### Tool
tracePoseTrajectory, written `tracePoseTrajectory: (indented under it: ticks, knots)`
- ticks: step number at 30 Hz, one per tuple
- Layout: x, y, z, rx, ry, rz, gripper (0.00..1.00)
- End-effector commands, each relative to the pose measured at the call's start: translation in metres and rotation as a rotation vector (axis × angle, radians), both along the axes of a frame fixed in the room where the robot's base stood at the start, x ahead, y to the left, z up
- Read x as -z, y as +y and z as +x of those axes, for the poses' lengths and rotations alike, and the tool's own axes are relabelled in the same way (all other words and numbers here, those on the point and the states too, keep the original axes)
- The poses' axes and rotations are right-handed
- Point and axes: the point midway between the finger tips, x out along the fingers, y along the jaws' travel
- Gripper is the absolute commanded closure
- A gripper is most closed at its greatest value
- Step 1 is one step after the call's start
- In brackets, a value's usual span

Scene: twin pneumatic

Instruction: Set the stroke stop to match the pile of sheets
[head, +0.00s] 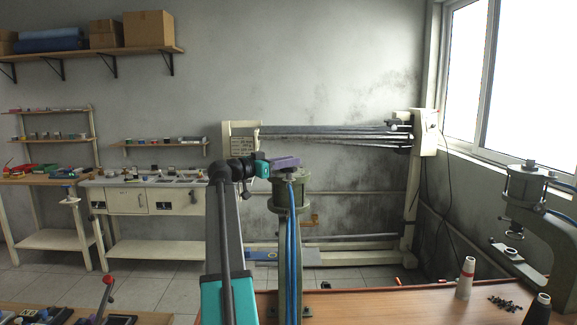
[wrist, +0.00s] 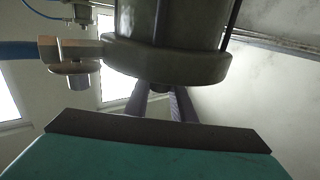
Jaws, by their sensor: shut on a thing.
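My gripper (head: 286,161), with purple fingers, lies across the top of the near green press cylinder (head: 290,196) in the head view. In the wrist view its fingers (wrist: 158,104) reach to the end of the cylinder (wrist: 165,62), which appears inverted there. They are shut on the stroke stop at the cylinder's top, mostly hidden by the fingers and the cylinder's rim. The stop's setting cannot be read. I cannot make out the pile of sheets in either view.
Blue air hoses (head: 293,245) run down the near press. A second green press (head: 526,188) stands at the right. On the orange bench (head: 400,305) are a white cone (head: 466,277) with a red band and several small black parts (head: 503,303). A brass fitting (wrist: 70,50) juts from the cylinder.

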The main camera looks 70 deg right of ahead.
Motion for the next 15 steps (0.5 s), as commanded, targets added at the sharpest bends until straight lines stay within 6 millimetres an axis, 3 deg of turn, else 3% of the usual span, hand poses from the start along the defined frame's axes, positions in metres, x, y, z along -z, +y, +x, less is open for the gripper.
tracePoseTrajectory:
  ticks: [7, 8, 15]
  knots:
    - [-0.0045, -0.0006, 0.0027, -0.008, 0.003, -0.006, 1.00]
    - [-0.0044, -0.0005, 0.0027, -0.007, 0.003, -0.006, 0.72]
    - [-0.0022, -0.0001, 0.0016, -0.005, 0.001, -0.003, 0.70]
